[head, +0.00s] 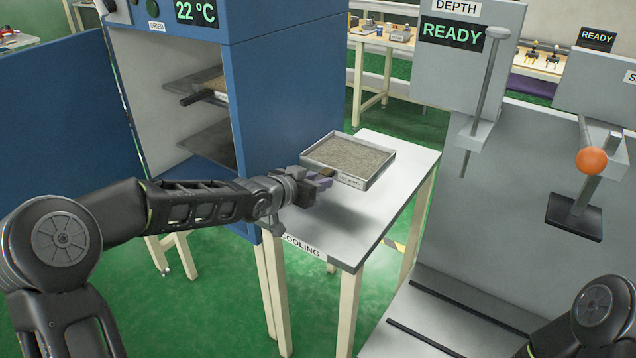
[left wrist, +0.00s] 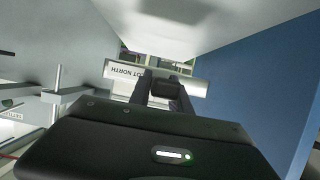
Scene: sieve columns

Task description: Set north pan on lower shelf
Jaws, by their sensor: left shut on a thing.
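The north pan (head: 352,182), a shallow grey tray of sandy grains, is held level above the white cooling table (head: 388,207), with a shadow below it. My left gripper (head: 324,180) is shut on its near side. The left wrist view shows the pan's label, reading LOT NORTH upside down (left wrist: 125,72), beyond the fingers (left wrist: 160,88). The blue drying cabinet (head: 290,90) is open to the left of the pan. Its lower shelf (head: 208,146) looks bare where visible. A pan with a dark handle (head: 197,97) is on the upper shelf. My right gripper is out of view.
The cabinet's blue door (head: 60,95) stands open at left. A grey depth station with a rod (head: 485,90) and a press with an orange knob (head: 591,160) stand at right. Back benches (head: 385,40) hold small items. Green floor shows between the furniture.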

